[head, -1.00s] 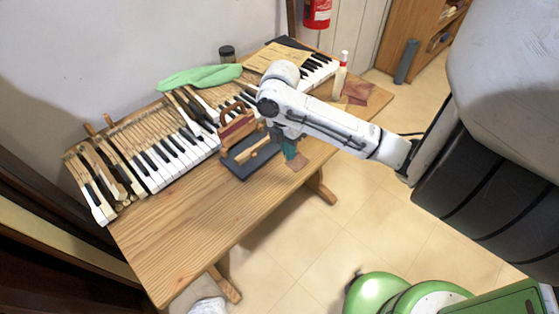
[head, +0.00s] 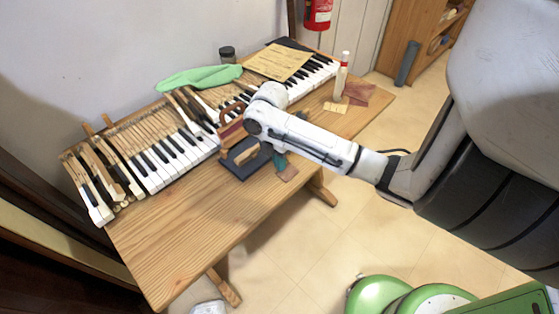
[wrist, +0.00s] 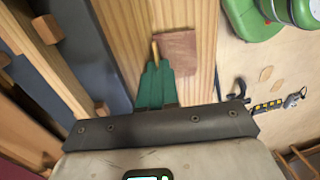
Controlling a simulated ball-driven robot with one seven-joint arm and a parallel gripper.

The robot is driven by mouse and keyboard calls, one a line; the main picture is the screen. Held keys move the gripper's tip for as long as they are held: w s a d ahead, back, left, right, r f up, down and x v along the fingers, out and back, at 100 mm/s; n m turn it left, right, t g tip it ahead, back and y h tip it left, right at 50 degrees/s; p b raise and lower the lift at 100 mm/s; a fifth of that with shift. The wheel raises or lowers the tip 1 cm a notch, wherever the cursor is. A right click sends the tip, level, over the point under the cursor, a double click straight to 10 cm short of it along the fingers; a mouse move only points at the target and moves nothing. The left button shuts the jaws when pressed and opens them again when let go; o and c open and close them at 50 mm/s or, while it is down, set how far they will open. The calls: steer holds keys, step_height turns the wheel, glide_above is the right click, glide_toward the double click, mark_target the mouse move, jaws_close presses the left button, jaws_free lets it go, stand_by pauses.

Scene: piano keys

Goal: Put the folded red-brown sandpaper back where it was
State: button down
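The folded red-brown sandpaper (head: 288,173) is at the front edge of the wooden table (head: 190,245), at the tips of my gripper (head: 279,162). In the wrist view the sandpaper (wrist: 178,52) extends to the right from the green fingertips (wrist: 155,72), over the bare wood. The fingers look closed together on its left edge; the exact contact is small and partly hidden. A narrow tan strip shows at the fingertips. Whether the sandpaper touches the table is unclear.
A dark sanding block or tray (head: 240,163) lies just left of my gripper. Piano keys (head: 165,160) fill the back. A white bottle (head: 341,75), a tan piece (head: 336,107) and more red-brown sheets (head: 360,91) are at the right end. The front left is clear.

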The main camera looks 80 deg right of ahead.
steer(key=c, duration=1.4)
jaws_free()
